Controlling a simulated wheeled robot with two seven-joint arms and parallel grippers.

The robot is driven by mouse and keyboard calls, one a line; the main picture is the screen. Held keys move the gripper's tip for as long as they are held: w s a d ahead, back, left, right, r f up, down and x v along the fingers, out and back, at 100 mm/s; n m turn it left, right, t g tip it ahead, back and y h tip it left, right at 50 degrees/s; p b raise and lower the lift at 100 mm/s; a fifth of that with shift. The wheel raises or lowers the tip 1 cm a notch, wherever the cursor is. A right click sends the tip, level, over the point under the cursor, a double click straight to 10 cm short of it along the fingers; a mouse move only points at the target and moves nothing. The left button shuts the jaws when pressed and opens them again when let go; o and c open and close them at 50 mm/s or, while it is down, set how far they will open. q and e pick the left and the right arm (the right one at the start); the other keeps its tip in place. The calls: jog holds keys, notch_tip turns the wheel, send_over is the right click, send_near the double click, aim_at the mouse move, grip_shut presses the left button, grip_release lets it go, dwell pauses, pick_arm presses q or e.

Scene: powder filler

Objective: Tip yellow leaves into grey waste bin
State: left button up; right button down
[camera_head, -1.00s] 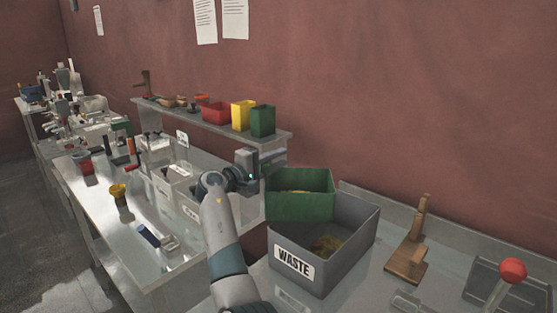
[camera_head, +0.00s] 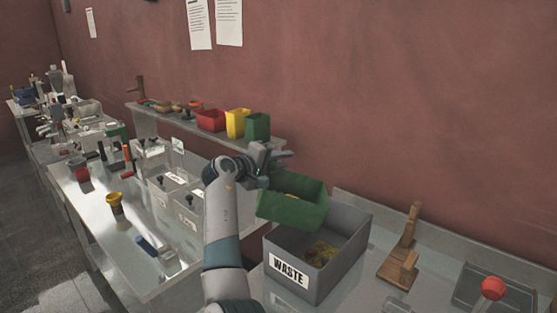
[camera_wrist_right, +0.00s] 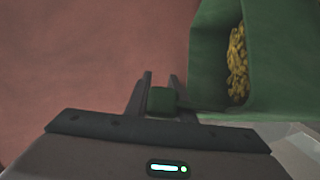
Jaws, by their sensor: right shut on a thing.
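My right gripper (camera_head: 274,160) is shut on the green bin, at a tab on its side. The wrist view shows the two fingers on this green tab (camera_wrist_right: 162,100). The green bin (camera_head: 292,210) is held above the back left of the grey waste bin (camera_head: 339,268) and is tilted. Yellow leaves (camera_wrist_right: 238,65) lie inside the green bin in the wrist view. The grey bin carries a "WASTE" label and has some yellow-brown leaves (camera_head: 320,253) on its floor. My left gripper is in neither view.
A shelf behind holds a red bin (camera_head: 211,120), a yellow bin (camera_head: 237,123) and another green bin (camera_head: 257,127). A wooden stand (camera_head: 402,255) and a red-knobbed lever (camera_head: 493,288) stand right of the waste bin. A yellow funnel-like cup (camera_head: 115,203) is on the left bench.

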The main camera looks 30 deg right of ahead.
jog(key=shift+s+d+r+m+y+p, duration=0.25)
jog(key=shift+d+r+m+y+p, duration=0.15)
jog(key=shift+r+p, duration=0.2)
jog(key=shift+s+d+r+m+y+p, duration=0.3)
jog(key=shift+d+r+y+p, duration=0.15)
jog(key=shift+r, duration=0.25)
jog(key=shift+s+d, duration=0.1)
jog(key=s+d+f+m+t+y+p, duration=0.1)
jog(key=s+d+f+m+t+y, duration=0.1)
jog(key=d, duration=0.4)
jog(key=s+d+f+m+t+y+p, duration=0.1)
jog(key=s+d+f+m+t+y, duration=0.1)
jog(key=s+d+y, duration=0.4)
jog(key=shift+s+d+f+m, duration=0.6)
jog(key=shift+d+m, duration=0.2)
jog(key=shift+m, duration=0.2)
jog(key=shift+f, duration=0.1)
